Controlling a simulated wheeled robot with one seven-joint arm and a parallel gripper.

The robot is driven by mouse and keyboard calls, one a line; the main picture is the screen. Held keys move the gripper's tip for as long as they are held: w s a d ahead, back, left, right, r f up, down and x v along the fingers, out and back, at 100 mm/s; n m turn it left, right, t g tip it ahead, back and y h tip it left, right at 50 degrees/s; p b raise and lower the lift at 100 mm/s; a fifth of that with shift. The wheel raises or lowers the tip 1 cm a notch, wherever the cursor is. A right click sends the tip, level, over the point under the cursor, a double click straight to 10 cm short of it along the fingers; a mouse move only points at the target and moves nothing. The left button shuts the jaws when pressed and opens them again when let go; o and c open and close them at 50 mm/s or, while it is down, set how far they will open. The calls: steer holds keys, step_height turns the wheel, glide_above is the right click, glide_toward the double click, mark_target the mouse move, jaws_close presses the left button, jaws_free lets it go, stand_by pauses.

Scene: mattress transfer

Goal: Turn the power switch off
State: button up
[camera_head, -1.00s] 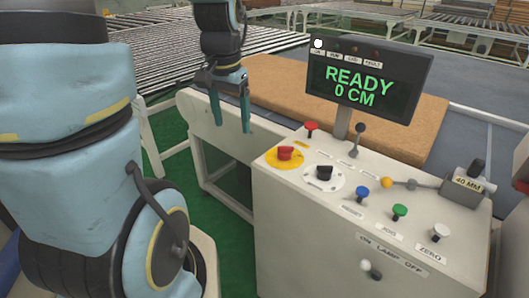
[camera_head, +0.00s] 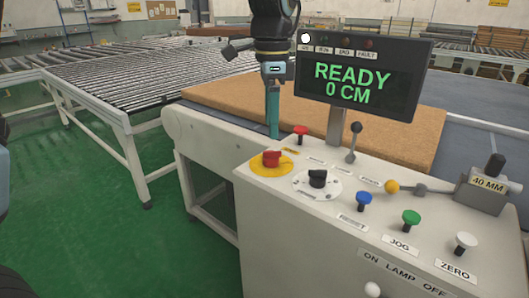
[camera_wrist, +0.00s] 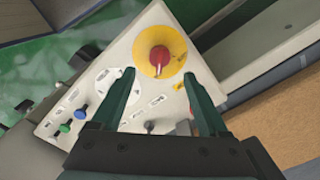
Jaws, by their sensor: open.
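A red rotary knob (camera_head: 271,159) on a yellow disc sits at the panel's back-left corner; it looks like the power switch, but I cannot read its label. The wrist view shows the red knob (camera_wrist: 159,58) on the yellow disc (camera_wrist: 175,41). My gripper (camera_head: 272,135) hangs above and behind that knob, fingers pointing down, seen edge-on. In the wrist view my gripper (camera_wrist: 158,76) is open and empty, with the knob ahead between its finger lines and apart from them. The display (camera_head: 355,84) reads "READY 0 CM".
Close by on the console stand a red button (camera_head: 300,131), a black dial knob (camera_head: 318,178), a lever (camera_head: 354,140), and blue (camera_head: 364,199), green (camera_head: 411,218) and white (camera_head: 466,240) buttons. A brown mattress (camera_head: 230,92) lies behind. A roller table (camera_head: 130,80) is at left.

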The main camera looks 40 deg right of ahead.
mark_target(271, 151)
step_height(271, 151, down, 8)
steer(key=shift+f+p, duration=0.1)
steer(key=shift+p, duration=0.25)
jaws_close()
stand_by(0.5)
